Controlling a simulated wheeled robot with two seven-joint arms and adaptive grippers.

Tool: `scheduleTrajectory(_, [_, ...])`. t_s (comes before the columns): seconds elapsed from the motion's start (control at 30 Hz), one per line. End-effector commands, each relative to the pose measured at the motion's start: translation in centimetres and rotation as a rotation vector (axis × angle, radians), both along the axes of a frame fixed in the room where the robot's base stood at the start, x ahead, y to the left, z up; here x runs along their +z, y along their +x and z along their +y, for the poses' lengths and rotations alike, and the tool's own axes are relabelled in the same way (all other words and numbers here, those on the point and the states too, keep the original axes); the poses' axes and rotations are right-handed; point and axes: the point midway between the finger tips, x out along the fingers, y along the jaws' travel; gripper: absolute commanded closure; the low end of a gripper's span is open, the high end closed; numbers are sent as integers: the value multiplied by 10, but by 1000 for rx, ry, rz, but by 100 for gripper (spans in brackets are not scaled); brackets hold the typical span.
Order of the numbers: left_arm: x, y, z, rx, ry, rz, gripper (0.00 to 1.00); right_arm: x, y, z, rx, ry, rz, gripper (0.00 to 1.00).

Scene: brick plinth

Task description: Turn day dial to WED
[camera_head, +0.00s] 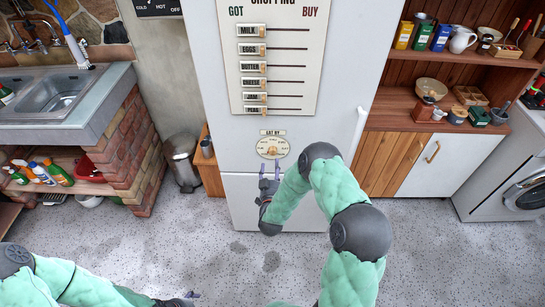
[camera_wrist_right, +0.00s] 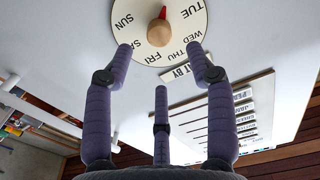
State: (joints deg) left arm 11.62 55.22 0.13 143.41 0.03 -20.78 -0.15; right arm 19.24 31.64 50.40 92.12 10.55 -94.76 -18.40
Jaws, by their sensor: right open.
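The cream day dial (camera_head: 272,147) sits on the fridge door under an "EAT BY" label. In the right wrist view the dial (camera_wrist_right: 184,43) shows SUN, TUE, WED, THU and FRI, with another name partly covered by a fingertip. Its round wooden knob (camera_wrist_right: 159,34) has a red pointer aimed at the picture's top edge, between SUN and TUE. My right gripper (camera_head: 270,166) is open and empty just below the dial; its fingers (camera_wrist_right: 160,58) are spread below the knob in the wrist view, apart from it. My left gripper (camera_head: 188,296) barely shows at the bottom edge.
A shopping board (camera_head: 276,100) with several sliders is above the dial. A fridge handle (camera_head: 359,130) is at right. A bin (camera_head: 183,161) stands left of the fridge, and a wooden cabinet (camera_head: 380,160) stands right. The floor before the fridge is clear.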

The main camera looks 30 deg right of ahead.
Motion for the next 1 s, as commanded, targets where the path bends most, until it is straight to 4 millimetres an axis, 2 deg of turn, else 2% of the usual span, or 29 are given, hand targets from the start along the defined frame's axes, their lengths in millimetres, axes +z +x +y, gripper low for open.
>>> scheduleTrajectory(0.2, [-9,0,0,0,0,1,17,-2,33,-21,-2,1,-1,44])
scheduleTrajectory(0.4, [-13,0,0,0,0,1,17,-2,53,-33,0,1,0,44])
scheduleTrajectory(0.83, [-13,0,0,0,0,1,17,-1,60,-37,1,1,2,44])
scheduleTrajectory(1.0, [-13,0,0,0,0,1,17,-1,60,-37,1,2,2,92])
